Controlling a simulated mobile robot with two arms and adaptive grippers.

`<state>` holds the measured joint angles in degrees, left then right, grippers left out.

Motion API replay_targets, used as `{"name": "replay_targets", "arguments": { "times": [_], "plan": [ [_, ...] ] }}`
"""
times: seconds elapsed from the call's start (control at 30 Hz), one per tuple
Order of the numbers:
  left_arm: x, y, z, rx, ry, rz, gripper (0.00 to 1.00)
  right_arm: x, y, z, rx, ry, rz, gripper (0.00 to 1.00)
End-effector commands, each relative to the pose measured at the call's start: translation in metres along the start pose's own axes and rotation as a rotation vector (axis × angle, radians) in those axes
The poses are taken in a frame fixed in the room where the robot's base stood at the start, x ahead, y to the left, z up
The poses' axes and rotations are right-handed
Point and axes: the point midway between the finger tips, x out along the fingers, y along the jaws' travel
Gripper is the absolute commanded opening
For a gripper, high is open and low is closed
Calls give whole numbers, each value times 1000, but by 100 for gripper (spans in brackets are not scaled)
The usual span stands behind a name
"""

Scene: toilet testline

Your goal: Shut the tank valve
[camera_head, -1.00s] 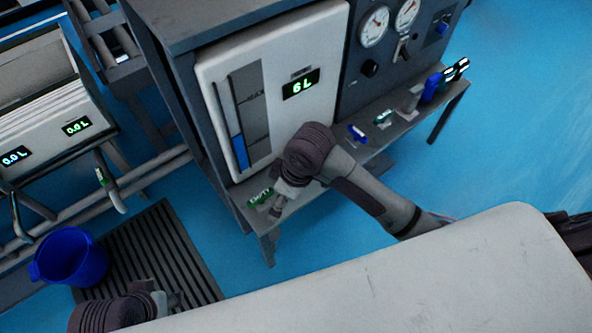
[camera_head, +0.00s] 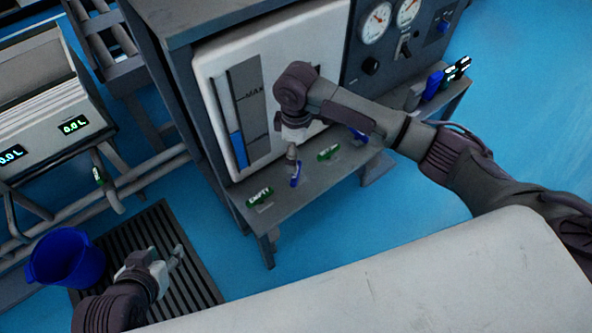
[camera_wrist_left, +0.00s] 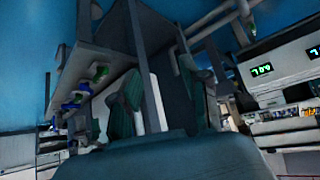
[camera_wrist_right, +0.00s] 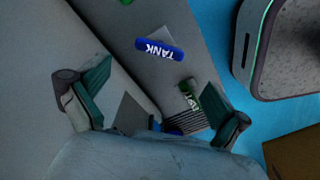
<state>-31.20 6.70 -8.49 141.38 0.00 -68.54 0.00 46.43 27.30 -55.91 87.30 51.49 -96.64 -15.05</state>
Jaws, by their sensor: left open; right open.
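A blue valve handle marked TANK (camera_wrist_right: 160,48) sits on the grey shelf in the right wrist view; the head view shows a blue handle (camera_head: 295,176) just below my right gripper (camera_head: 292,152). The fingers of my right gripper (camera_wrist_right: 158,78) are spread and empty, with the TANK handle beyond the tips, apart from them as far as I can tell. A green EMPTY handle (camera_head: 259,197) is to its left on the shelf. The white tank panel (camera_head: 215,65) stands behind, partly covered by my right arm. My left gripper (camera_head: 175,257) is open and empty over the floor grate.
A green handle (camera_head: 328,152) and another blue handle (camera_head: 358,136) follow along the shelf (camera_head: 310,185). A gauge panel (camera_head: 395,50) is at the right. A blue bucket (camera_head: 66,258) stands by the dark grate (camera_head: 165,235). A unit with green displays (camera_head: 74,125) is at left.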

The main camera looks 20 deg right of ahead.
Motion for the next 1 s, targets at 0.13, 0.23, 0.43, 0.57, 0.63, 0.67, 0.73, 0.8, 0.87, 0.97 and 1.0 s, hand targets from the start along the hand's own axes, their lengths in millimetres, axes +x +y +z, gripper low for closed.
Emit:
{"name": "replay_targets", "arguments": {
  "times": [0.13,0.23,0.43,0.57,0.63,0.67,0.73,0.8,0.87,0.97,1.0],
  "plan": [
    [6,4,-31,3,166,9,46,23,0,0,1,-2,-1,100],
    [6,7,-53,4,279,16,46,36,0,0,1,-2,0,100],
    [-3,14,-94,5,509,30,46,62,0,0,1,-1,0,100],
    [-12,16,-116,5,637,38,46,74,-1,0,0,-1,0,100],
    [-17,18,-124,4,690,41,46,80,-1,0,0,0,0,100],
    [-19,18,-127,4,708,42,46,81,0,0,0,0,0,100],
    [-23,19,-132,4,744,45,46,84,0,0,0,0,0,100],
    [-26,20,-136,3,767,46,46,86,0,0,0,0,1,100],
    [-27,20,-138,3,778,47,46,87,0,0,0,0,1,100],
    [-28,20,-139,3,785,47,46,87,0,0,0,0,1,100],
    [-28,20,-139,3,785,47,46,87,0,0,0,0,1,100]
  ]
}}
